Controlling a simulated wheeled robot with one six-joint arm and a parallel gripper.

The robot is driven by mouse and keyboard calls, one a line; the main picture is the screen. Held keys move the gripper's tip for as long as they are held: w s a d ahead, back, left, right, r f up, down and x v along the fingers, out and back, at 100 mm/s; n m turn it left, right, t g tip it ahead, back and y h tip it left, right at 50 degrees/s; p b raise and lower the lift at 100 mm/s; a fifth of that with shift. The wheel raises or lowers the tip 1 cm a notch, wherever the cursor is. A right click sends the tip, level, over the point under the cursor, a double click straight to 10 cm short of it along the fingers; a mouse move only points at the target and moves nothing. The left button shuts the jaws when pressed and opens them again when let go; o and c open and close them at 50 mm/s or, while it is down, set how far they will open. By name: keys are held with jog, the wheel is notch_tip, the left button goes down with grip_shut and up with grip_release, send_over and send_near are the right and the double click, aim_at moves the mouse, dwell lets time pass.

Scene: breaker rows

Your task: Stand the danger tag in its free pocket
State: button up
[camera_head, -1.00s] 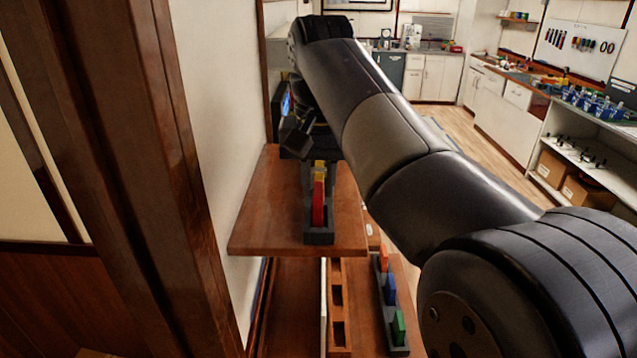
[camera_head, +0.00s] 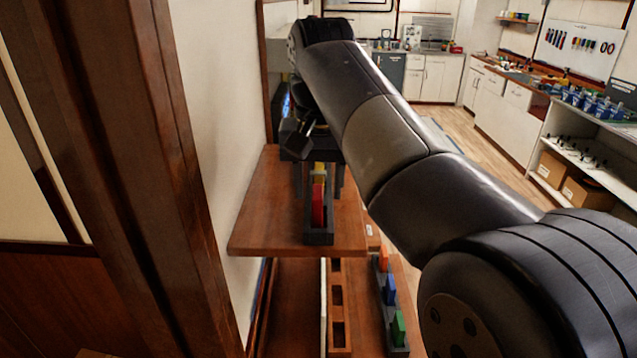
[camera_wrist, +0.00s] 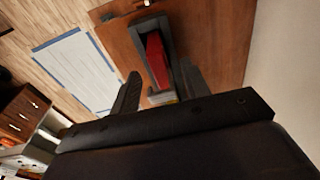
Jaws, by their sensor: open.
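A red upright piece (camera_head: 318,204), which I take to be the danger tag, stands in a narrow dark grey holder (camera_head: 319,238) on the upper wooden shelf. A yellow piece (camera_head: 319,170) shows just behind it. My gripper (camera_head: 319,184) is open, with one finger on each side of the yellow piece. In the wrist view, the red piece (camera_wrist: 157,60) is in the holder (camera_wrist: 150,24), and my gripper (camera_wrist: 160,88) has its fingers apart around a pale yellowish piece (camera_wrist: 163,97). I cannot tell whether the fingers touch it. No writing is legible.
Below the upper shelf (camera_head: 255,236), a wooden rack (camera_head: 337,318) shows empty pockets. Beside it, a dark rack (camera_head: 392,350) holds orange, blue (camera_head: 390,289) and green (camera_head: 398,328) pieces. A wall (camera_head: 208,130) stands close on the left.

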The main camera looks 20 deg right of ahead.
jog(key=r, duration=0.5)
jog(key=s+r, duration=0.1)
jog(key=r, duration=0.1)
jog(key=shift+r, duration=0.2)
